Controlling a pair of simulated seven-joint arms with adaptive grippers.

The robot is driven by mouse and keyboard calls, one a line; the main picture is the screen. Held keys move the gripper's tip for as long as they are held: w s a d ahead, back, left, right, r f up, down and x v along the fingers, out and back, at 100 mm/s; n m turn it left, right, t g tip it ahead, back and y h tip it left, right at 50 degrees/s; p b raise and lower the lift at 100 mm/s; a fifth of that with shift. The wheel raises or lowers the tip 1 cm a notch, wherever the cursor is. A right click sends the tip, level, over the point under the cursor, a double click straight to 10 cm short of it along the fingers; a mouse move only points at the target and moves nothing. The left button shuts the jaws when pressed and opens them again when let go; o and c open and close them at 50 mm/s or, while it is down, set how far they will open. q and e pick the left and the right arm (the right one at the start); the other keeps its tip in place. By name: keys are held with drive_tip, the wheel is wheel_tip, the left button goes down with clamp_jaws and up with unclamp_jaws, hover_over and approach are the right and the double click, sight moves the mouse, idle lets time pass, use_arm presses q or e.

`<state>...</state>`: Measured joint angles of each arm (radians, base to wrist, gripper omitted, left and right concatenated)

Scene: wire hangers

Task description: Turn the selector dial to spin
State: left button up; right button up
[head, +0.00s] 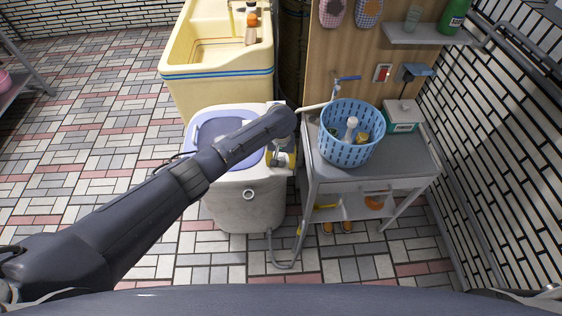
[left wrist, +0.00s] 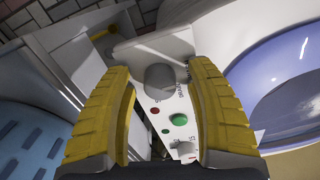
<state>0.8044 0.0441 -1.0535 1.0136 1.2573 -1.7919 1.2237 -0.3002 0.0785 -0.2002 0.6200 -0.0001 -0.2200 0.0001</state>
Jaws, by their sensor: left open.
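The white washing machine (head: 240,205) with a purple-blue lid stands on the tiled floor in the head view. My left arm reaches across it, and its yellow-fingered gripper (head: 281,158) is at the machine's right-hand control side. In the left wrist view my left gripper (left wrist: 160,68) is open, with one finger on each side of a round grey dial (left wrist: 160,82). I cannot tell whether the fingers touch it. The control panel (left wrist: 146,50) also has a red button (left wrist: 155,110), a green button (left wrist: 179,120) and a paler knob (left wrist: 185,148). My right gripper is out of view.
A grey metal table (head: 405,165) stands right of the machine, with a blue basket (head: 349,150) and a green-and-white box (head: 402,117) on it. A yellow sink (head: 215,88) stands behind. A grey hose (head: 286,263) lies in front.

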use_arm(q)
drive_tip(key=shift+c, duration=0.3)
clamp_jaws()
idle(0.3)
drive_tip(key=shift+m, duration=0.4)
drive_tip(key=m, duration=0.4)
drive_tip(key=shift+f+m, duration=0.1)
drive_tip(key=shift+m, duration=0.3)
drive_tip(key=m, duration=0.6)
drive_tip(key=shift+a, duration=0.1)
drive_tip(key=m, duration=0.6)
drive_tip(key=shift+w+m, duration=0.15)
drive_tip(key=shift+m, duration=0.25)
drive_tip(key=m, duration=0.5)
drive_tip(key=shift+w, duration=0.1)
drive_tip(key=shift+m, duration=0.4)
